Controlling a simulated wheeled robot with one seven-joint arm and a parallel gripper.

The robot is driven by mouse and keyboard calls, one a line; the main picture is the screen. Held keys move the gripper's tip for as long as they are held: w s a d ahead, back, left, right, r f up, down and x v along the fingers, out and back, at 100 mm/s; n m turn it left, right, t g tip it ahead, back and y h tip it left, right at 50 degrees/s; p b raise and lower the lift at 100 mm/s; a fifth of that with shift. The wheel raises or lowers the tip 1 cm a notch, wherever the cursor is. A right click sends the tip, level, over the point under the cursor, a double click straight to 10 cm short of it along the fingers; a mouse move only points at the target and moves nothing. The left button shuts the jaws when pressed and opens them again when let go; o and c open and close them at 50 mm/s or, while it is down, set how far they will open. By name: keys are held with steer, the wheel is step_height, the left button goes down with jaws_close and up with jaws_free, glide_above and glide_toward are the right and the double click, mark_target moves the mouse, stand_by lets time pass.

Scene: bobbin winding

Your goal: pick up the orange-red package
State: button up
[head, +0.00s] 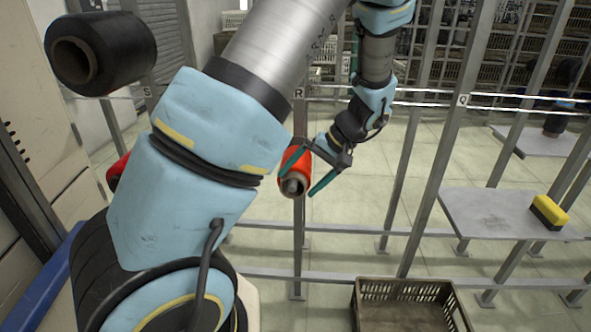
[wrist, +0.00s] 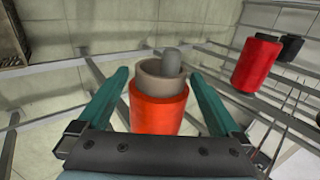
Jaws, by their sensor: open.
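The orange-red package (head: 296,169) is a bobbin-like roll with a grey-brown core, on a peg at the upright marked R. In the wrist view the package (wrist: 158,112) lies between the two teal fingers, its core end pointing away from my wrist, with a rounded grey peg tip showing in the core. My gripper (head: 302,175) is open, with one finger on each side of the package; in the wrist view my gripper (wrist: 160,85) shows gaps beside the package. Whether a finger touches it I cannot tell. Its near end is hidden behind the gripper's palm.
A black package (head: 103,52) hangs at the upper left. A red package (wrist: 257,62) hangs at the right in the wrist view. A brown crate (head: 408,304) stands on the floor below. A grey shelf (head: 490,217) holds a yellow-black block (head: 549,212). Metal rails and uprights surround the package.

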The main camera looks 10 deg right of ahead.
steer(key=shift+x, duration=1.55)
steer(key=shift+c, duration=0.2)
steer(key=c, duration=1.3)
